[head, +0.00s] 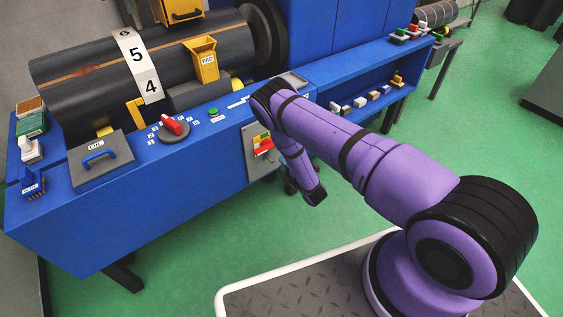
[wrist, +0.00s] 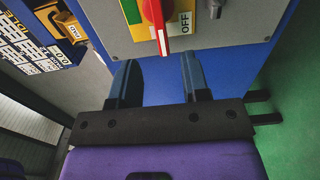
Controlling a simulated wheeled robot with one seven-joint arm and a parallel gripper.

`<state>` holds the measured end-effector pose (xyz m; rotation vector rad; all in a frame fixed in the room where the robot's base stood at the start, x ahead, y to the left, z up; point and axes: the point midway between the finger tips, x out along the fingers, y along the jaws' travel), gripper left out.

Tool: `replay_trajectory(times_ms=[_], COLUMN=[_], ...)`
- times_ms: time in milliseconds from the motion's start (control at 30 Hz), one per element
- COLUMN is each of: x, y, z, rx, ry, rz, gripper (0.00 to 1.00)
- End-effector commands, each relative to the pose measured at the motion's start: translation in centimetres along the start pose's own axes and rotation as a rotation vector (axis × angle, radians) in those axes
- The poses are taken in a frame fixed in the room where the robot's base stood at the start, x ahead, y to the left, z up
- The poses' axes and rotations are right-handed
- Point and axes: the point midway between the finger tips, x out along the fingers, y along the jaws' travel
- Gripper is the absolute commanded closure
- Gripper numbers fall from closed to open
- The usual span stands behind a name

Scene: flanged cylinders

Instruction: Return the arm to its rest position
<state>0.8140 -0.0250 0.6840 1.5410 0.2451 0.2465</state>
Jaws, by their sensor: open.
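My purple arm (head: 350,150) reaches out over the floor toward the front of the blue machine. It is bent at the elbow, and its forearm hangs down. My gripper (wrist: 160,75) is open in the wrist view, with two dark fingers apart and nothing between them. Its fingertips lie just below the red switch handle (wrist: 155,22) in the picture, by the lower edge of a grey switch panel (wrist: 220,32). I cannot tell whether they touch the panel. In the head view the fingers are mostly hidden or too small to make out.
The blue machine (head: 120,240) carries a dark roller (head: 90,85), a red knob (head: 172,126) and a grey lidded box (head: 100,165). The switch panel (head: 252,160) sits on its front. A shelf (head: 335,118) holds small blocks. Green floor (head: 200,265) is free in front.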

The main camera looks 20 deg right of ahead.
Motion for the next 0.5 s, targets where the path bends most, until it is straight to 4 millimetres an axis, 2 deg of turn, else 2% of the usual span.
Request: replay_trajectory(times_ms=[400, 500], x=[0.03, 0.51], y=[0.02, 0.57], z=[0.02, 0.16], rx=[0.0, 0.008], ry=[0.0, -0.007], rz=[0.0, -0.002], gripper=[0.57, 0.57])
